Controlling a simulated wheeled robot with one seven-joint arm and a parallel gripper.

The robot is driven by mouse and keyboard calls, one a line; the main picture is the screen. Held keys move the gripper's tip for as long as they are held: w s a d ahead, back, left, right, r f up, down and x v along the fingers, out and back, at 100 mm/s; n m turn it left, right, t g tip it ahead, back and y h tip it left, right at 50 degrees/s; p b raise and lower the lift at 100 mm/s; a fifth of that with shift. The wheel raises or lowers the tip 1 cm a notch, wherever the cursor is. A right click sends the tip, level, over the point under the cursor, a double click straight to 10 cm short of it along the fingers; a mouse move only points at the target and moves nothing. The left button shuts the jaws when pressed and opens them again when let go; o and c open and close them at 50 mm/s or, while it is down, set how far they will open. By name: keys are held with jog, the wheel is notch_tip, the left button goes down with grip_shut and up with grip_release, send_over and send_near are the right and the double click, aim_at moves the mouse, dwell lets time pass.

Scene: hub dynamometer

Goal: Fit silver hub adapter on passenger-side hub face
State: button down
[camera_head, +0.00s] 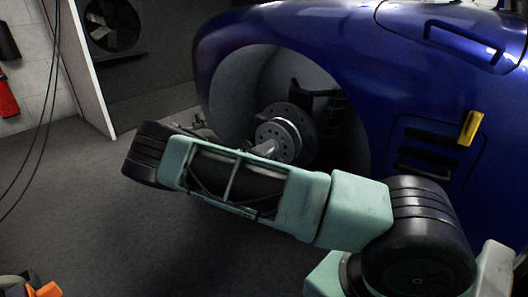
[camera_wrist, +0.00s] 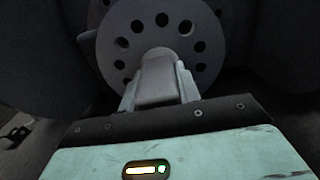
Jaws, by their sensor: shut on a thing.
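The silver hub adapter (camera_head: 275,134) is a round stepped piece with a short stub in the wheel well, in front of the dark hub face (camera_head: 306,122). In the wrist view, my gripper (camera_wrist: 158,84) is shut on the adapter's grey stub. The adapter's round flange (camera_wrist: 205,68), with a ring of holes, fills the view just beyond the fingers. In the head view my forearm hides most of the gripper. The adapter overlaps the hub face in the picture; I cannot tell whether they touch or a gap remains.
The blue car body (camera_head: 390,70) and its wheel arch surround the hub closely. A yellow-handled part (camera_head: 470,128) sits on the car's side at right. A white panel (camera_head: 90,75) and a fan (camera_head: 110,25) stand at back left.

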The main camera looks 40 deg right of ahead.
aim_at(272, 145)
jog(key=shift+w+d+r+p, duration=0.1)
jog(key=shift+w+d+p, duration=0.1)
jog(key=shift+d, duration=0.8)
jog(key=shift+w+d+r+p, duration=0.1)
jog(key=shift+w+d+p, duration=0.05)
jog(key=shift+d, duration=0.85)
jog(key=c, duration=0.9)
grip_release()
jog(key=shift+f, duration=0.25)
jog(key=shift+s+a+r+p, duration=0.1)
jog(key=shift+a+p, duration=0.25)
jog(key=shift+a, duration=0.2)
jog(key=shift+s+a+p, duration=0.4)
jog(key=shift+a+p, duration=0.65)
jog(key=shift+a, duration=1.65)
jog(key=shift+s+a+p, duration=0.35)
jog(key=shift+a+p, duration=0.65)
jog(key=shift+a, duration=1.65)
jog(key=shift+s+a+p, duration=0.4)
jog(key=shift+a+p, duration=0.65)
jog(key=shift+a, duration=1.65)
